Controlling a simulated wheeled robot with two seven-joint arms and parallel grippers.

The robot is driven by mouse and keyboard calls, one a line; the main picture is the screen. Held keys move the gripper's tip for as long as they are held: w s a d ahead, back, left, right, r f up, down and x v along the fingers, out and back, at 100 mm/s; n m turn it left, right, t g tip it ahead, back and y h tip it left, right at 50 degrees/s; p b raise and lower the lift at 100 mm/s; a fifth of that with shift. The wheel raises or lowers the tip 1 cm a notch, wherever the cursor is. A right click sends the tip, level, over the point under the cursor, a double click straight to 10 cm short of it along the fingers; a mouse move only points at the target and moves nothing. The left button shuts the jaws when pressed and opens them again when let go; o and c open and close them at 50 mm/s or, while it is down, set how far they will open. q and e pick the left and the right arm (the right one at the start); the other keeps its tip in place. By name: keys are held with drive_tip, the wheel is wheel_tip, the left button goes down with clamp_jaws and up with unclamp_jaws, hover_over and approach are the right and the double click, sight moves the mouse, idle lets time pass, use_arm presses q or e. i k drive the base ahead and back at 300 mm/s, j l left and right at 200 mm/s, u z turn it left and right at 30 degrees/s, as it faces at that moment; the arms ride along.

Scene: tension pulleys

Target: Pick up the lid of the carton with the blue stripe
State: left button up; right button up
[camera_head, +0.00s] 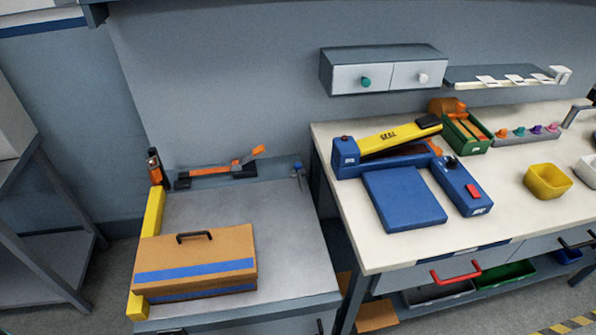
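The carton (196,293) with a blue stripe sits at the front left of the low grey bench (290,247). Its brown lid (205,246) has a black handle (194,237) on top and a blue stripe along its front edge. The lid appears to rest on the carton. Neither of my grippers shows in the head view.
A yellow guide rail (153,213) runs along the bench's left edge, beside the carton. An orange and black tool (210,172) lies at the back. The bench right of the carton is clear. A white table (353,240) with a blue and yellow sealer (390,139) stands to the right.

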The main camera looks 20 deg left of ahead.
sight(189, 260)
drive_tip(key=u, duration=1.35)
